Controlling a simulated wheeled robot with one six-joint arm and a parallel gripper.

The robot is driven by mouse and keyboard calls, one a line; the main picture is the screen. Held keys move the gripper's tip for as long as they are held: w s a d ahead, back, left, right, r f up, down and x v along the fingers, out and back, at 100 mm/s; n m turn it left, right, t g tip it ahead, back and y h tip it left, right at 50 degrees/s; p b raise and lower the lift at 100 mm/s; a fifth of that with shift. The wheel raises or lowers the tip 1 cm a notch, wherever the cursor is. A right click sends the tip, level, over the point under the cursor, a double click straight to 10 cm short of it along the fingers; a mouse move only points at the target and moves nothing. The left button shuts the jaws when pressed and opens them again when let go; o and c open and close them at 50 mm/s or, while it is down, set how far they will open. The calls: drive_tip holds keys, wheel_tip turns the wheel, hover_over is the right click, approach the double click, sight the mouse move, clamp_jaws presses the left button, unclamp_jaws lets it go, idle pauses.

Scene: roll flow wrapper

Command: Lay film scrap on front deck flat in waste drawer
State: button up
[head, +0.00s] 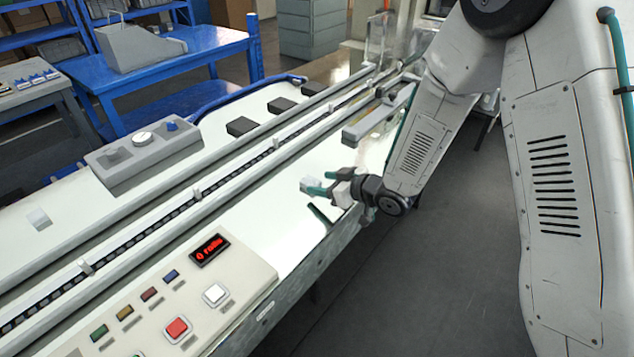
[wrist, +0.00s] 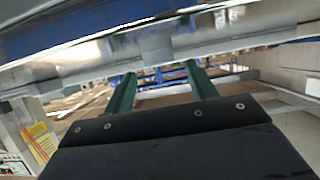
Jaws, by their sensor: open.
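My gripper (head: 318,198) is low over the right edge of the white front deck (head: 290,237) in the head view, its fingers pointing left. In the wrist view its two green fingers (wrist: 160,88) stand apart with nothing visible between them. A small pale piece (head: 308,183) shows at the fingertips in the head view; I cannot tell whether it is the film scrap or part of the gripper. I cannot make out the waste drawer in either view. A pale metallic edge (wrist: 100,52) spans the wrist view beyond the fingers.
A control panel with coloured buttons (head: 177,328) and a red display (head: 210,249) sits at the front of the deck. A conveyor with rails (head: 160,222) runs behind it. A grey bar (head: 378,118) lies beyond my gripper. Open floor (head: 400,290) is at right.

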drive_tip(key=v, duration=0.9)
drive_tip(key=shift+w, duration=0.1)
drive_tip(key=s+d+r+m+h, duration=0.25)
drive_tip(key=d+r+h, duration=0.3)
drive_tip(key=d, duration=0.35)
drive_tip(key=s+d+r+m+h, duration=0.1)
drive_tip(key=d+r+m+h, duration=0.35)
drive_tip(key=d+r, duration=0.3)
drive_tip(key=s+d+r+m+g+h, duration=0.1)
drive_tip(key=s+d+r, duration=0.1)
drive_tip(key=s, duration=0.4)
drive_tip(key=s+d+r+m+g+h, duration=0.1)
drive_tip(key=s+d+r+g, duration=0.1)
drive_tip(key=s, duration=0.4)
drive_tip(key=shift+s+r, duration=0.25)
drive_tip(key=shift+r, duration=0.15)
drive_tip(key=o, duration=0.3)
drive_tip(key=s+a+r+g, duration=0.1)
drive_tip(key=s+g, duration=0.1)
drive_tip(key=s, duration=0.5)
drive_tip(key=s+a+r+m+g+y, duration=0.1)
drive_tip(key=s+r+g, duration=0.1)
drive_tip(key=s, duration=0.4)
drive_tip(key=shift+s, duration=0.4)
